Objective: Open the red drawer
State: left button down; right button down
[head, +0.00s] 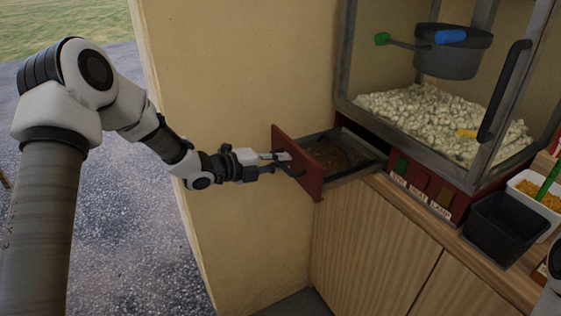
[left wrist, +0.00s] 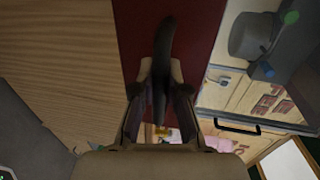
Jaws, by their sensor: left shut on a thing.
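The red drawer (head: 310,183) is pulled out to the left from the base of the popcorn machine. Its grey tray (head: 366,168) shows behind the red front, with brown bits on its floor. My left gripper (head: 284,162) is at the outer side of the red front, shut on the drawer's dark handle. In the left wrist view the curved handle (left wrist: 163,48) stands between the two fingers (left wrist: 160,88), with the red front (left wrist: 195,45) behind it. My right gripper is out of view.
The glass popcorn machine (head: 345,65) holds popcorn (head: 430,112) and a hanging dark kettle (head: 452,60). A black bin (head: 502,228) and a white tub of yellow bits (head: 545,190) stand on the wooden counter (head: 400,205). A beige wall (head: 235,80) rises behind my left arm.

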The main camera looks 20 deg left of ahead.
pick_arm(q)
jog(key=c, duration=1.2)
grip_release()
jog(key=v, duration=1.2)
jog(key=shift+f, duration=0.1)
